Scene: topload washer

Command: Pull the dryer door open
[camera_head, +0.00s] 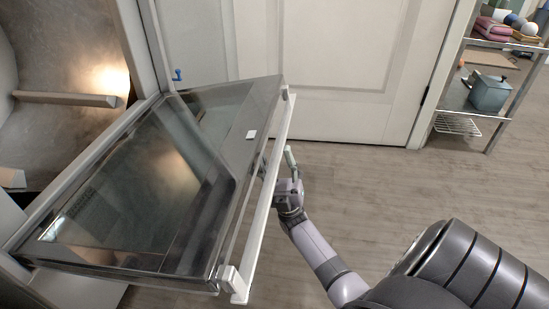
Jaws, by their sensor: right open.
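The dryer door (120,183), a dark glass panel in a metal frame, stands well out from the appliance body at the left, partly open. A long white handle bar (258,215) runs along its outer edge on two short mounts. My right gripper (277,164) is open at the upper half of the handle. One finger shows on the right side of the bar and part of the gripper shows on its left side. Whether it touches the bar I cannot tell. My left gripper is not in view.
The open cavity (60,135) with a grey bar (66,98) across it is at the left. A white panelled door (330,60) stands behind. A metal shelf (459,98) with folded towels and a grey-blue box (488,93) is at top right. The wood floor (400,190) is clear at right.

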